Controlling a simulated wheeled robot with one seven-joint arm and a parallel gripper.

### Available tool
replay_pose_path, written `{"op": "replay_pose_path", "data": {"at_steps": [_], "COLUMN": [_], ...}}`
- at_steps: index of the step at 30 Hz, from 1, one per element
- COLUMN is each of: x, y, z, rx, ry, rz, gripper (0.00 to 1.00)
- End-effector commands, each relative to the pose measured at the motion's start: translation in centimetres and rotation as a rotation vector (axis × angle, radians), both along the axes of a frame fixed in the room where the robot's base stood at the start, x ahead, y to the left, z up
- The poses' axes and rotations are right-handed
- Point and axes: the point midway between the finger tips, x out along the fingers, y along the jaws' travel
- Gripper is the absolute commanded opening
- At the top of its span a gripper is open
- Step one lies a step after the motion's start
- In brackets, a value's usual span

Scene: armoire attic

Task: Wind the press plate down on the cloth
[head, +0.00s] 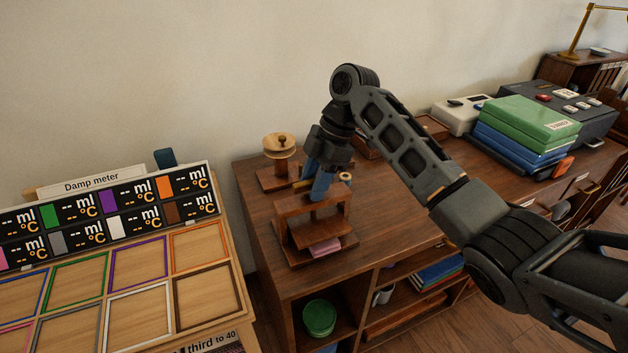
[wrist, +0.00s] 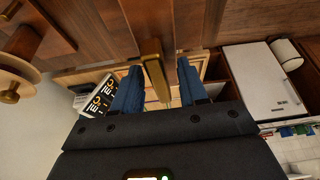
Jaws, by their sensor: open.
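The wooden press (head: 290,237) stands on the near left part of the cabinet top. Its flat press plate (head: 318,230) sits low in the frame, close above a folded pink cloth (head: 325,246); whether they touch I cannot tell. My gripper (head: 318,192) points down over the press's top, its blue fingers hiding part of it. In the wrist view my open gripper (wrist: 160,88) has a brass handle (wrist: 152,65) between its fingers, with gaps visible on both sides. The screw below is largely hidden.
A wooden stand with a round pale top (head: 280,146) is close behind the press. To the left is a sloped board of coloured frames (head: 140,285) with a damp meter display (head: 110,213). Green and blue boxes (head: 530,120) stand at the right.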

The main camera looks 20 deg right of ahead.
Motion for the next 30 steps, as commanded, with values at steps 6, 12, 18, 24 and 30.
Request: {"op": "replay_pose_path", "data": {"at_steps": [6, 12, 18, 24, 30], "x": [0.02, 0.01, 0.01, 0.02, 0.01], "y": [0.12, 0.11, 0.09, 0.09, 0.1], "z": [-0.28, -0.27, -0.25, -0.24, -0.19], "rx": [-0.001, -0.001, 0.0, 0.0, 0.0], "ry": [-0.001, -0.001, -0.001, -0.001, -0.001], "rz": [0.0, -0.001, -0.001, -0.001, -0.01], "gripper": [0.43, 0.32, 0.13, 0.0, 0.0]}}
